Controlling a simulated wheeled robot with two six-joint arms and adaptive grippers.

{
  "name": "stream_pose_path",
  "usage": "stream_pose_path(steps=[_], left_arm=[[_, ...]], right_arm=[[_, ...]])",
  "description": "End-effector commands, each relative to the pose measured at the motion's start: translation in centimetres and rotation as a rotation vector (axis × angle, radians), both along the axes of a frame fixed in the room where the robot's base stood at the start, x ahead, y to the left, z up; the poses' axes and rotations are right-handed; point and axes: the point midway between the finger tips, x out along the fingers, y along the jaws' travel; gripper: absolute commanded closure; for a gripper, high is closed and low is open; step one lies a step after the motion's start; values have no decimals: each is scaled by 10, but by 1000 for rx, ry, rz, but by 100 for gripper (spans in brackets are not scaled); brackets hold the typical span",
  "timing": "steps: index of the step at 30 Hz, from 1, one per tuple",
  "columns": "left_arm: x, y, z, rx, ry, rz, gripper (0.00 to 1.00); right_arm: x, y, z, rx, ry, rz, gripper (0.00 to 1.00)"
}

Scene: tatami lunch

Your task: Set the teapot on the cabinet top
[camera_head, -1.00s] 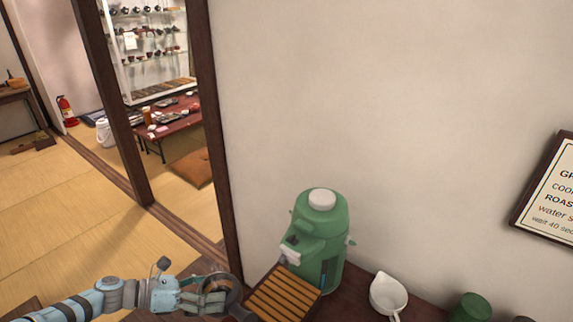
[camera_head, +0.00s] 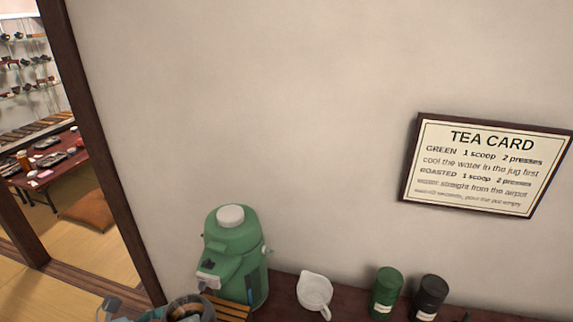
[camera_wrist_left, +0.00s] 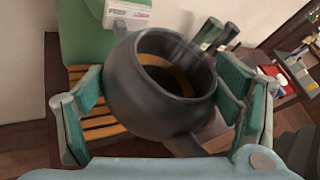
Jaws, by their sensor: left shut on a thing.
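The dark grey teapot (camera_wrist_left: 150,108) is open at the top and held between the two teal pads of my left gripper (camera_wrist_left: 165,98) in the left wrist view. In the head view the teapot (camera_head: 190,310) shows only in part at the bottom edge, beside the slatted wooden tray. The wrist view shows the teapot in front of the tray's slats; I cannot tell whether it touches them. The cabinet top (camera_head: 283,296) is dark brown wood along the wall. My right gripper is not in view.
A green airpot (camera_head: 236,258) stands behind the slatted tray (camera_head: 232,310). To its right on the cabinet top are a white jug (camera_head: 314,291), a green canister (camera_head: 385,292) and a black canister (camera_head: 429,297). A tea card (camera_head: 487,166) hangs on the wall. A doorway post (camera_head: 95,150) is at left.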

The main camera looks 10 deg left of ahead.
Motion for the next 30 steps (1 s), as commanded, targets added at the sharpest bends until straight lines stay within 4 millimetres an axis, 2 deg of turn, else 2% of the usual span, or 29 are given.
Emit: stream_pose_path(steps=[7,12,17,24,26,30], left_arm=[[-4,-54,66,3,-9,-121,61],[-16,-79,94,1,-1,-212,61],[-19,-85,105,0,1,-248,61],[-17,-84,107,-1,3,-247,61],[-17,-84,107,-1,3,-247,61],[-17,-84,107,-1,3,-247,61]], right_arm=[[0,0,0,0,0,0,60],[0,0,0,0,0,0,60],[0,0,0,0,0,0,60],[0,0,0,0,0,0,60],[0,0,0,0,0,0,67],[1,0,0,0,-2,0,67]])
